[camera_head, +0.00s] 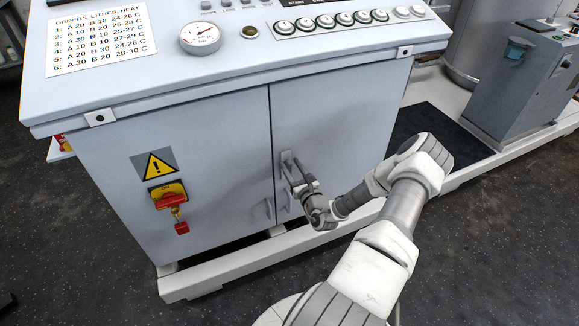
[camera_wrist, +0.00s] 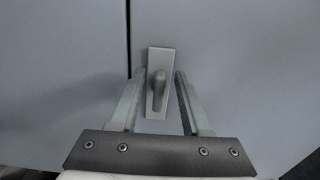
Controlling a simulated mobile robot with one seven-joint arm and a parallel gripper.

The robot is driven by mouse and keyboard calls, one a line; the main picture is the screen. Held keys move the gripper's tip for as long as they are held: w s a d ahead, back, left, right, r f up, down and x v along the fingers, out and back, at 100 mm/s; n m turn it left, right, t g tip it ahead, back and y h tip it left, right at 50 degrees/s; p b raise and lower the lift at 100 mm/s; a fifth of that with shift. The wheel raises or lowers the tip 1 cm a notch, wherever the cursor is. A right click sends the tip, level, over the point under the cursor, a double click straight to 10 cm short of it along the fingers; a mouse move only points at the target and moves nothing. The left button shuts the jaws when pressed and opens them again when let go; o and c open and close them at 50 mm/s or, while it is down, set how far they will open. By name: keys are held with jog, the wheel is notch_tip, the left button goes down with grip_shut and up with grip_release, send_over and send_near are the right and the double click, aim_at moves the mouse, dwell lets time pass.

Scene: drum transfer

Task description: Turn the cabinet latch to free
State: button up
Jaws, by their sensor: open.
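The cabinet latch (camera_wrist: 158,90) is a grey handle on an upright grey plate, beside the dark seam between the two cabinet doors. In the wrist view the handle hangs roughly downward, leaning slightly. My gripper (camera_wrist: 160,75) is open, with one finger on each side of the latch plate; I cannot tell whether either finger touches it. In the head view my gripper (camera_head: 291,165) is at the cabinet (camera_head: 190,130) front near the seam, and it mostly hides the latch plate (camera_head: 287,158).
A red and yellow switch (camera_head: 168,194) with a hanging red padlock (camera_head: 182,228) is on the left door. A small door handle (camera_head: 268,208) is low near the seam. A console top with a gauge (camera_head: 200,38) overhangs the doors. A white base rail (camera_head: 215,277) runs along the floor.

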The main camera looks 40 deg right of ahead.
jog(key=shift+x, duration=0.8)
jog(key=shift+s, duration=0.1)
grip_shut()
